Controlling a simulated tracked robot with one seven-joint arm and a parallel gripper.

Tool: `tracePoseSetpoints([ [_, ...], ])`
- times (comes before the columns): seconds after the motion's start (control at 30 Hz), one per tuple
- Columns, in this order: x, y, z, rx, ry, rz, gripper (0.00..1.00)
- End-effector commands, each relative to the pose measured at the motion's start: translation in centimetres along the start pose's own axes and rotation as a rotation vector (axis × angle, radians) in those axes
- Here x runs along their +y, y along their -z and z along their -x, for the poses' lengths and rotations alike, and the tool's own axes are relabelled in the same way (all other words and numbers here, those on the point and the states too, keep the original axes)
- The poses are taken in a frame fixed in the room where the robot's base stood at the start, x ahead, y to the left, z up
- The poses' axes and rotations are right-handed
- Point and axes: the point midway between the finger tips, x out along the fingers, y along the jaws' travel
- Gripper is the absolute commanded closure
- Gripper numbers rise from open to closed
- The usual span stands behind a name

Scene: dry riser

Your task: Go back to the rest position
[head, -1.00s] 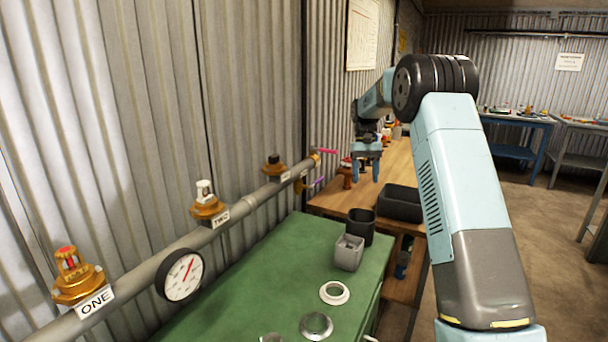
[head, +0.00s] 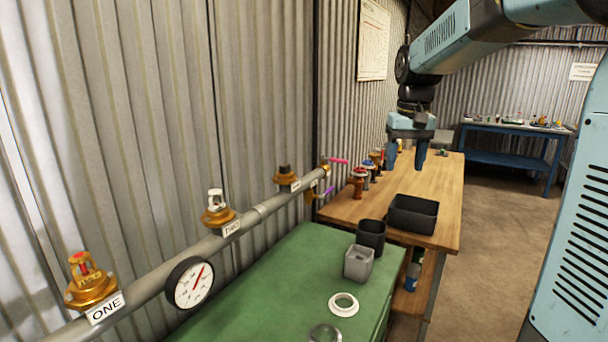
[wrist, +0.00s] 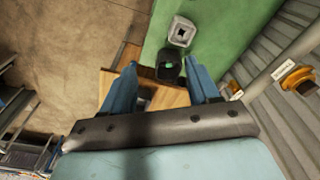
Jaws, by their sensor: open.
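My gripper (head: 406,160) is open and empty, fingers pointing down, in the air over the wooden bench (head: 450,200) in the head view. In the wrist view its two blue fingers (wrist: 164,92) stand apart with nothing between them. Beyond the fingertips, the wrist view shows a black cup (wrist: 168,68) with something green inside and a grey square holder (wrist: 181,32) on the green bench.
A grey pipe (head: 150,273) along the left wall carries valves and a gauge (head: 190,284). The green bench (head: 270,290) holds the grey holder, black cup and a white ring (head: 343,304). A black bin (head: 413,213) and several valves stand on the wooden bench.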

Motion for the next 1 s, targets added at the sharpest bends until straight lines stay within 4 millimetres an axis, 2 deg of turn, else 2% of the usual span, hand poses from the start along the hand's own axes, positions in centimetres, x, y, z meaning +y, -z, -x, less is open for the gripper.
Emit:
tracePoseSetpoints([
  [0.03,0.0,-1.5,0.6,0.021,0.0,0.0,0.4],
  [0.2,0.0,-5.9,1.5,0.088,0.0,0.0,0.4],
  [0.43,-0.1,-11.9,1.8,0.177,0.001,-0.001,0.4],
  [0.8,-0.1,-20.9,0.1,0.321,0.002,-0.002,0.4],
  [1.0,-0.1,-24.2,-1.4,0.377,0.002,-0.002,0.4],
])
